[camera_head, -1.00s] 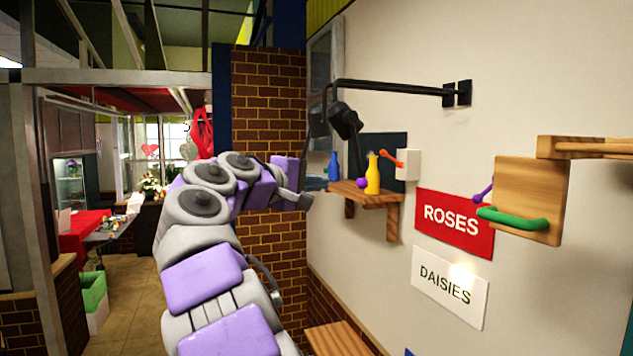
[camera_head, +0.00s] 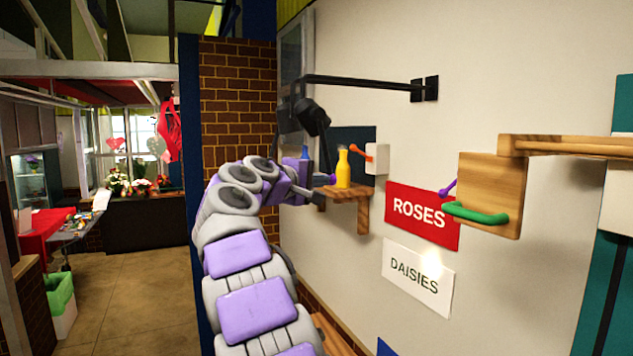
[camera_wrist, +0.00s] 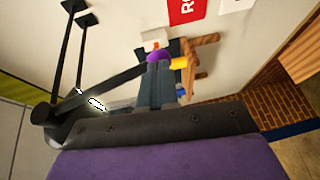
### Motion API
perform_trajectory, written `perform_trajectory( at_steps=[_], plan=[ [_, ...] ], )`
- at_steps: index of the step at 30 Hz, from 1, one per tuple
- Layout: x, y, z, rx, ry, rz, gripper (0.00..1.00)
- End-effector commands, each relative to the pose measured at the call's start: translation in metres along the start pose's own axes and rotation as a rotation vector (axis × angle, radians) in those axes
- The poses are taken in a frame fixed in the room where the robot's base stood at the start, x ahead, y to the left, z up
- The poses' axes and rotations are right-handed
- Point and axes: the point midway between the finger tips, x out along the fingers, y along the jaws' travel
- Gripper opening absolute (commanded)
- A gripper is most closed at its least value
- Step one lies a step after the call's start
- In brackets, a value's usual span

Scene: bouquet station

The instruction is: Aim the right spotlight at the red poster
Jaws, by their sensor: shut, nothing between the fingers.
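The red ROSES poster (camera_head: 422,214) is on the right wall, above the white DAISIES poster (camera_head: 415,282). A bright light spot falls on the upper right of the DAISIES poster. A black spotlight (camera_head: 314,116) hangs from black rods off the wall. A dark rod with a purple ball (camera_head: 332,179) runs down from it; the ball also shows in the wrist view (camera_wrist: 158,57). My gripper (camera_head: 314,191) is shut and empty, close to the ball. Its dark fingers (camera_wrist: 158,85) appear just below the ball in the wrist view; contact is unclear.
A wooden shelf (camera_head: 362,208) behind the ball holds a yellow bottle (camera_head: 343,168) and a blue bottle. A white box (camera_head: 377,158) with an orange lever is on the wall. A wooden panel (camera_head: 490,190) with a green handle is at right. Floor at left is open.

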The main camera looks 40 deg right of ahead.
Motion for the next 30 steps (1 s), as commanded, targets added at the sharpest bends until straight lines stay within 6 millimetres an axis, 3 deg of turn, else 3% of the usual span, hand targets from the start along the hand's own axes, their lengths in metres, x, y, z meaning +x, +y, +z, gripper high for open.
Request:
perform_trajectory(
  at_steps=[18, 30],
  plan=[
    [0.028, 0.004, 0.013, -0.087, -0.001, 0.183, 0.0],
    [0.028, 0.006, 0.013, -0.091, 0.001, 0.191, 0.0]
  ],
)
